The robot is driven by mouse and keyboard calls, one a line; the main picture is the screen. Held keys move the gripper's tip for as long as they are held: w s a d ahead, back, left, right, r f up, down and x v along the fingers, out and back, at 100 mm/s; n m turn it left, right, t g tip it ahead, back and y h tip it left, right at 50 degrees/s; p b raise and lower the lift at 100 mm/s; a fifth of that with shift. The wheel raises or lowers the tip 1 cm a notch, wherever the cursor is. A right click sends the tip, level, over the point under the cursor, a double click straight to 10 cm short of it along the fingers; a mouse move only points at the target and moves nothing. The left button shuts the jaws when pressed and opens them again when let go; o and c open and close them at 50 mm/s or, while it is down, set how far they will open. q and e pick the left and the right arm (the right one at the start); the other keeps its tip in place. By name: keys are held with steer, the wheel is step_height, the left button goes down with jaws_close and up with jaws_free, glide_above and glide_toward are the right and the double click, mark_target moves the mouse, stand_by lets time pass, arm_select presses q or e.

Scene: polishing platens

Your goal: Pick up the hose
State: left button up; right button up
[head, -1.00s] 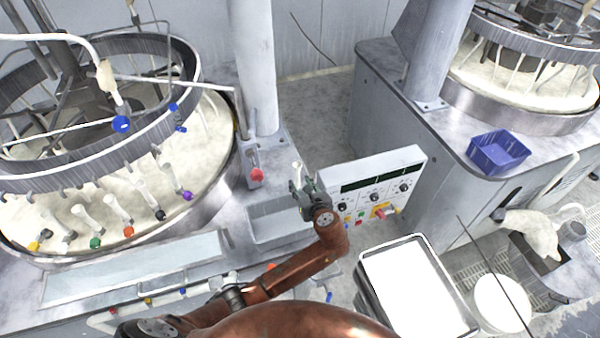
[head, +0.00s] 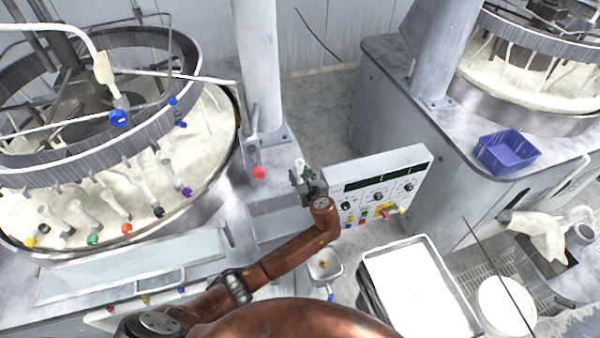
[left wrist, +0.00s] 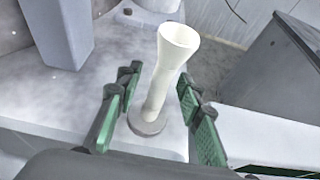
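A white tube with a flared, funnel-like top (left wrist: 172,65) stands upright on a round grey base in the left wrist view. It is the only hose-like piece near my gripper; I cannot tell for certain that it is the hose. Its pale top also shows small in the head view (head: 300,164). My left gripper (left wrist: 158,112) is open, its green-padded fingers on either side of the tube with gaps to both. In the head view the left gripper (head: 305,180) is beside the control panel, above the machine's ledge. My right gripper is not in view.
The control panel (head: 385,165) stands just right of the gripper. A pillar (head: 258,70) with a red-tipped fitting (head: 258,172) is behind left. The ringed platen machine (head: 110,150) fills the left. A white-topped tray (head: 415,290) and a blue bin (head: 507,151) are at right.

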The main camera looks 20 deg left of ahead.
arm_select(q)
jaws_close()
stand_by(0.4)
